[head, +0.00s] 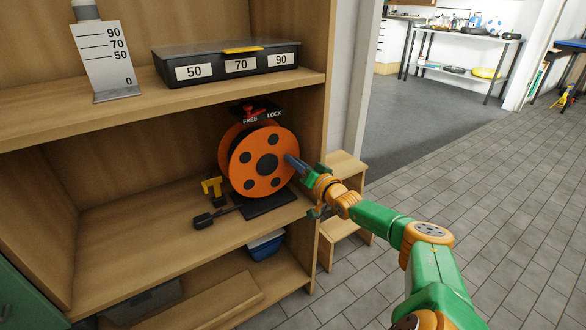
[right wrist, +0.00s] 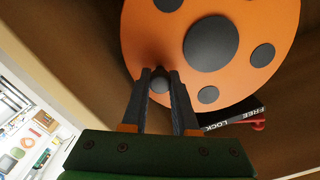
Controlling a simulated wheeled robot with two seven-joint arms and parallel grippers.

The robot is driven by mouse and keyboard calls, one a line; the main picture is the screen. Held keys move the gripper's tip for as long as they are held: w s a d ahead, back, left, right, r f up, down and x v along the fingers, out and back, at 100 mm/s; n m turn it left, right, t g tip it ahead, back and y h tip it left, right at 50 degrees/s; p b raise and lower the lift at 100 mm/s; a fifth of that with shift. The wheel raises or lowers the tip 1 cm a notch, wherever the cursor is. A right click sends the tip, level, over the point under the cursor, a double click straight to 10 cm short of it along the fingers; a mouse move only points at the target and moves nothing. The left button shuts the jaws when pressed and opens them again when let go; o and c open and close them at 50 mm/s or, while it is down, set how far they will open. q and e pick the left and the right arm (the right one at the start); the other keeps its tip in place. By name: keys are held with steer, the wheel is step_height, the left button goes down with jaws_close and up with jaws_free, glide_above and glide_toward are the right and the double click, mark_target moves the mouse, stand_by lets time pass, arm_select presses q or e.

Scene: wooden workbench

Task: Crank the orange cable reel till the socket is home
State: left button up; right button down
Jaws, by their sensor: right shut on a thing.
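The orange cable reel (head: 262,162) stands upright on a black base (head: 268,204) on the middle shelf. My right gripper (head: 291,161) reaches it from the right and is shut on the crank knob (right wrist: 160,86) near the reel's rim. In the right wrist view the orange reel face (right wrist: 165,32) is close, and the grey knob sits between both fingers. A black socket-like piece (head: 203,221) lies at the shelf front, left of the base, joined by a dark strip. A yellow bracket (head: 212,187) stands behind it, apart. My left gripper is out of view.
A red lever (head: 256,109) sits above the reel on a FREE/LOCK plate (head: 262,117); its setting is unclear. The upper shelf holds a black case (head: 226,63) and a white scale card (head: 106,60). A wooden step (head: 343,170) stands right of the shelf.

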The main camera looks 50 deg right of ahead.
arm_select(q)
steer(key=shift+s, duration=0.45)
arm_select(e)
steer(key=shift+r+n, duration=0.2)
steer(key=shift+n, duration=0.1)
steer(key=c, duration=0.7)
jaws_free()
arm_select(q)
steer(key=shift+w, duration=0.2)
arm_select(e)
steer(key=shift+s+a+p, duration=0.1)
steer(key=shift+s+p, duration=0.1)
steer(key=shift+p, duration=0.2)
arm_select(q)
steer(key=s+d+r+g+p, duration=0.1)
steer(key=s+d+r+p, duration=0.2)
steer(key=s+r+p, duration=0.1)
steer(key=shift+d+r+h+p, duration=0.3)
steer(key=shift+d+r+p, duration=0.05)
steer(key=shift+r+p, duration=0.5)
arm_select(e)
steer(key=shift+v, duration=3.35)
